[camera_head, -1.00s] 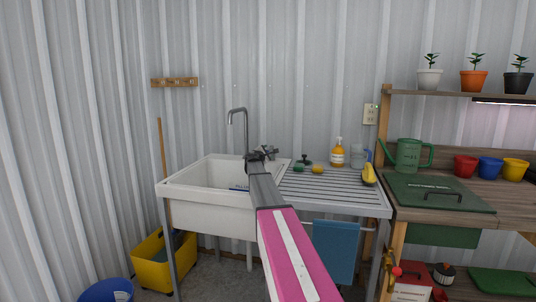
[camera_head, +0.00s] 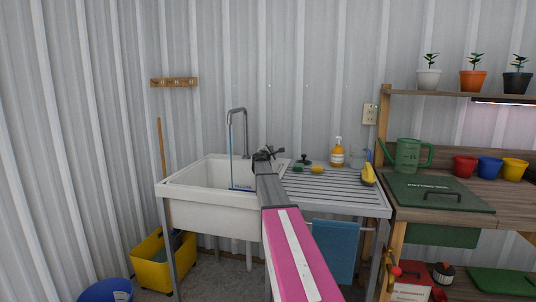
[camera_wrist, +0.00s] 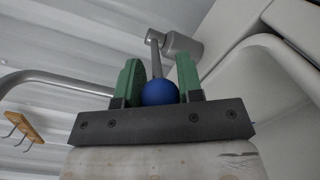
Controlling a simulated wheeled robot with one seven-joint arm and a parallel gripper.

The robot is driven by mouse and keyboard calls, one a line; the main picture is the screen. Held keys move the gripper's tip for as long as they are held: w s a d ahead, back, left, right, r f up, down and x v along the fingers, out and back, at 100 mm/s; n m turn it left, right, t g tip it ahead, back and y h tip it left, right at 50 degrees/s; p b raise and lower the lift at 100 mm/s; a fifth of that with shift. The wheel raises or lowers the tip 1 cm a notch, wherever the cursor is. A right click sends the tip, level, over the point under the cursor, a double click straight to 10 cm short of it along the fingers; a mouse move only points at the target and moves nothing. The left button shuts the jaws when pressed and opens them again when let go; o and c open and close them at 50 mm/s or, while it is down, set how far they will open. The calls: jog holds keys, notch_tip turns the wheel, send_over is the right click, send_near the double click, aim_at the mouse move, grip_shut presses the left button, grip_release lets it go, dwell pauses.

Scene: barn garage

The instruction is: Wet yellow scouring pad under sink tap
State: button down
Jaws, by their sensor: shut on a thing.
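The sink tap (camera_head: 237,112) has a tall curved grey spout over the white sink (camera_head: 205,205). A thin blue stream (camera_head: 230,150) falls from the spout into the basin. My gripper (camera_head: 267,154) is at the tap's handle, right of the spout. In the wrist view my green fingers (camera_wrist: 158,80) are shut around the blue knob (camera_wrist: 160,92) of the tap lever, whose stem runs to a grey cylinder. A small yellow pad (camera_head: 317,170), apparently the scouring pad, lies on the slatted drainboard (camera_head: 335,197), away from the water. A green pad (camera_head: 298,169) lies beside it.
A soap bottle (camera_head: 337,154), a clear container (camera_head: 358,157) and a yellow banana-shaped thing (camera_head: 369,175) stand or lie on the drainboard. A green watering can (camera_head: 408,155) is on the bench at right. The drainboard's front middle is clear.

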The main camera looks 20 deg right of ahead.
jog(key=shift+s+d+n+t+y, duration=0.15)
jog(key=shift+d+n+t+y, duration=0.15)
jog(key=c, duration=0.8)
grip_release()
jog(key=shift+o, duration=0.2)
jog(key=shift+s, duration=0.1)
jog(key=v, duration=1)
jog(key=shift+s+a, duration=0.25)
